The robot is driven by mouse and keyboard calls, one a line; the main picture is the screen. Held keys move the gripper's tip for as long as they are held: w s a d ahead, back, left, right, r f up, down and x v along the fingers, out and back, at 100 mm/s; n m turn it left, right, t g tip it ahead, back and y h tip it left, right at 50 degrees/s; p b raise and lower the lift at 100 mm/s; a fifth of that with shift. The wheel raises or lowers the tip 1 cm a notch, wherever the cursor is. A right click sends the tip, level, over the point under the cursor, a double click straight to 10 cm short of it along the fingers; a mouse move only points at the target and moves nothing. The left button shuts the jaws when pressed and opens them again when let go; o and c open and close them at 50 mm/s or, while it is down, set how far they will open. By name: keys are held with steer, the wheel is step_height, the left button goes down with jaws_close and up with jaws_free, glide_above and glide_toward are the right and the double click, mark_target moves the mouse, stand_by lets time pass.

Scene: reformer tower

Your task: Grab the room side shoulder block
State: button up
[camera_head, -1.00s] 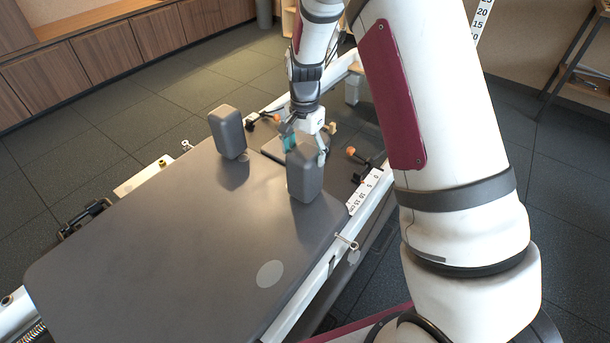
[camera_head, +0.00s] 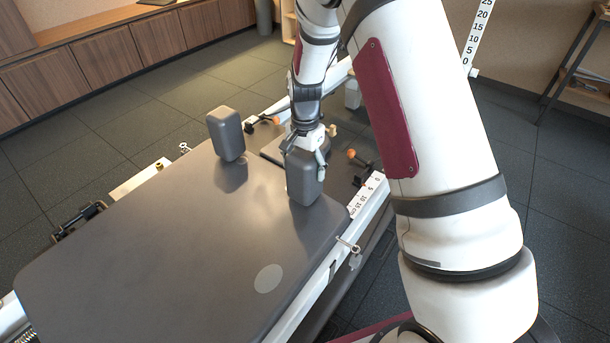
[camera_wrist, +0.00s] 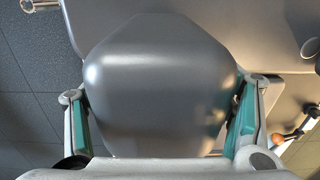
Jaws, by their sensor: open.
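Two grey shoulder blocks stand upright at the far end of the grey padded carriage (camera_head: 170,250). One block (camera_head: 226,134) is at the left, with nothing touching it. The other block (camera_head: 304,184) is at the right, nearer my arm, and my gripper (camera_head: 306,150) is over its top. In the wrist view this block (camera_wrist: 158,85) fills the middle, between the two teal-padded fingers of my gripper (camera_wrist: 160,125). The fingers are open, one on each side of the block. I cannot tell whether either pad touches it. The block's lower part is hidden in the wrist view.
A white rail with a ruler scale (camera_head: 366,195) runs along the carriage's right side. Orange-tipped knobs (camera_head: 352,153) sit beyond the blocks. A metal eye bolt (camera_head: 349,246) sticks out at the carriage's right edge. The carriage top is otherwise clear.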

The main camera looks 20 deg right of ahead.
steer(key=shift+f, duration=0.15)
jaws_close()
stand_by(0.4)
